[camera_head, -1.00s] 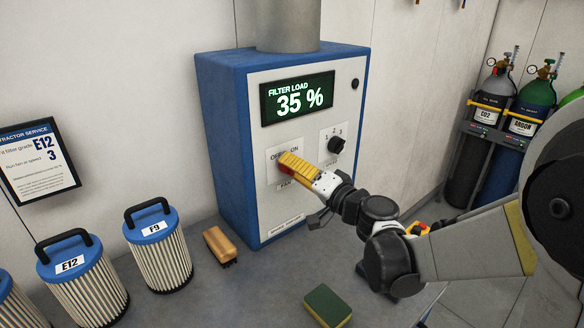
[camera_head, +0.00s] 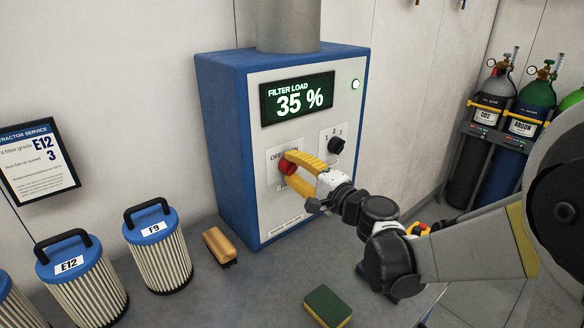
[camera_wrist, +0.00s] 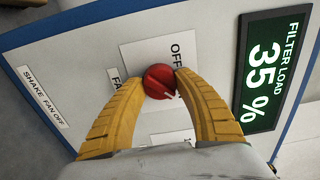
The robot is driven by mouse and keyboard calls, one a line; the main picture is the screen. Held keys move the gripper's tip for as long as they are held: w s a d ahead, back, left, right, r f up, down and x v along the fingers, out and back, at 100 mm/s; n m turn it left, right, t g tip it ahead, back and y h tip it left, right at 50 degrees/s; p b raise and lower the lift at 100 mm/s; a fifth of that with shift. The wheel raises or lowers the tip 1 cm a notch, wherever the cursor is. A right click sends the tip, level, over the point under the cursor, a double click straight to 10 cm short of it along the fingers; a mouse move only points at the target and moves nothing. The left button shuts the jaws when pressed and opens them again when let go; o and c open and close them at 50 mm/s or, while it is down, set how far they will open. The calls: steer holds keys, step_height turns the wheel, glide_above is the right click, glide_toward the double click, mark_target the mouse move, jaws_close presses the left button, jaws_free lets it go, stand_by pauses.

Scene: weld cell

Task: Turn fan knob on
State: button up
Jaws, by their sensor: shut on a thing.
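The red fan knob (camera_head: 287,166) is on the white front panel of the blue extractor box (camera_head: 222,130), below the display (camera_head: 298,98) reading FILTER LOAD 35 %. My gripper (camera_head: 288,167) has its yellow fingers on either side of the knob. In the wrist view the two fingertips touch the sides of the knob (camera_wrist: 159,82). A pale mark shows on the knob's lower right in that view. The OFF lettering is beside it; the ON lettering is partly hidden by a finger. A small green lamp (camera_head: 355,84) glows at the panel's upper right.
A black speed knob (camera_head: 336,145) marked 1 2 3 is right of the fan knob. Filters (camera_head: 158,250), a brush (camera_head: 220,245) and a sponge (camera_head: 327,306) stand or lie on the bench. Gas cylinders (camera_head: 490,140) stand at the right.

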stand_by(0.3)
steer(key=o, duration=1.2)
steer(key=shift+s, duration=0.1)
steer(key=v, duration=1.2)
steer(key=shift+a, duration=0.1)
